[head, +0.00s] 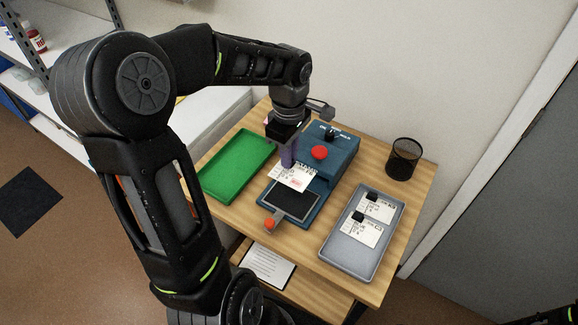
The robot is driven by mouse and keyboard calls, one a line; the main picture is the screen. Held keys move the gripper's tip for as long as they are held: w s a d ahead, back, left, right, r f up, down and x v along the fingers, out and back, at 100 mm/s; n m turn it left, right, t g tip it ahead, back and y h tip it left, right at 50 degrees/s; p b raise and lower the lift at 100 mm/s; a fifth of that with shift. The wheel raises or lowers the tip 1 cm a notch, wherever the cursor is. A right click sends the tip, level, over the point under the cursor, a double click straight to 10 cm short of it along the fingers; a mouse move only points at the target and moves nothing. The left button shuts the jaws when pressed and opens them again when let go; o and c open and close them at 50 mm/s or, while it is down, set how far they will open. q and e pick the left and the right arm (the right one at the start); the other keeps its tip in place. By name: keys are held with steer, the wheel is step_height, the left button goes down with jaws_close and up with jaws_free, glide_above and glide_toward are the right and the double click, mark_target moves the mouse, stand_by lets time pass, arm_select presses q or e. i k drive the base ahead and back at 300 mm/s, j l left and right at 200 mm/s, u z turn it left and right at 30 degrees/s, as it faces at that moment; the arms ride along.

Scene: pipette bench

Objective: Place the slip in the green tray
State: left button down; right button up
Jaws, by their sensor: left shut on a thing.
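My left gripper (288,153) points down over the blue device on the wooden table and is shut on a white slip (291,177) with printed text and a reddish mark. The slip is held above the device's dark plate (289,196), near the right edge of the green tray. The green tray (238,165) lies at the table's left and its visible floor is empty. My right gripper is not in view; only a small dark part of an arm shows at the bottom right corner.
The blue device (333,155) has a red button (320,152) and an orange-tipped lever (269,224). A grey tray (352,252) at right holds two slips with black clips. A black mesh cup (403,159) stands at the back right. A paper sheet (267,264) lies on a lower shelf.

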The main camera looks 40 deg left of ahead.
mark_target(236, 165)
steer(key=j+z, duration=0.1)
steer(key=j, duration=0.3)
steer(key=k+j+z, duration=0.1)
steer(key=j, duration=0.3)
steer(key=k+j+z, duration=0.1)
steer(key=j, duration=0.3)
steer(key=k+j+z, duration=0.15)
steer(key=j, duration=0.2)
